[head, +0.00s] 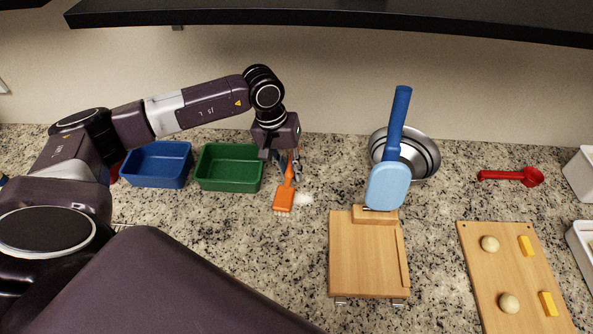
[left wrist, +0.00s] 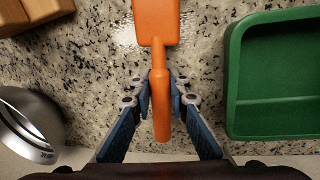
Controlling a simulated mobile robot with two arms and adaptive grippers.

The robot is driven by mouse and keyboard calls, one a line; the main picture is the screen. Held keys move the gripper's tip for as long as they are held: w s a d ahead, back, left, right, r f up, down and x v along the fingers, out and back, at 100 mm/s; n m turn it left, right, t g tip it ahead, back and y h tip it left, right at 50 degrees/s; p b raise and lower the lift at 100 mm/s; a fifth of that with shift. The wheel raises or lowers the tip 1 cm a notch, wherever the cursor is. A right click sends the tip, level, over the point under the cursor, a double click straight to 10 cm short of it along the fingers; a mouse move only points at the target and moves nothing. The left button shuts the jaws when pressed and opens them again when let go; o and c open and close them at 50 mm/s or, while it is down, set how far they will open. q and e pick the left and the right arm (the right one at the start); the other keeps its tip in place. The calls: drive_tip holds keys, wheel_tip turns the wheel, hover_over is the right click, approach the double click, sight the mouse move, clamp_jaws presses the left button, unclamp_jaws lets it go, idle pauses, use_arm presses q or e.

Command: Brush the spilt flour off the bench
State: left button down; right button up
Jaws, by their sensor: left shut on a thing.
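An orange brush (head: 285,196) is held at its handle by my left gripper (head: 287,168). Its bristle end points toward the front of the speckled granite bench (head: 270,238). A small white patch of flour (head: 304,199) lies just right of the brush head. In the left wrist view the fingers (left wrist: 160,95) close around the handle of the brush (left wrist: 155,20), and its bristles are out of frame. Whether the bristles touch the bench cannot be told. My right gripper is not in view.
A green tray (head: 229,187) and a blue tray (head: 156,183) stand left of the brush. A wooden board (head: 366,262) with an upright blue spatula (head: 388,186), a metal bowl (head: 427,158), a red scoop (head: 517,177) and a dough board (head: 480,285) are right. A dark shelf (head: 330,20) overhangs.

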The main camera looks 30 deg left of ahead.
use_arm(q)
drive_tip(key=shift+w+a+f+b, duration=0.1)
drive_tip(key=shift+w+a+b, duration=0.2)
drive_tip(key=shift+w+b, duration=0.25)
drive_tip(key=shift+w+a+b, duration=0.25)
drive_tip(key=shift+w+b, duration=0.15)
drive_tip(key=shift+w, duration=0.25)
drive_tip(key=shift+w+a+b, duration=0.35)
drive_tip(key=shift+w, duration=0.3)
drive_tip(key=shift+r, duration=0.25)
drive_tip(key=shift+r+p, duration=0.8)
drive_tip(key=shift+r, duration=0.95)
drive_tip(key=shift+r+p, duration=0.4)
drive_tip(key=shift+r, duration=0.8)
drive_tip(key=shift+r+p, duration=0.5)
drive_tip(key=shift+r, duration=1.05)
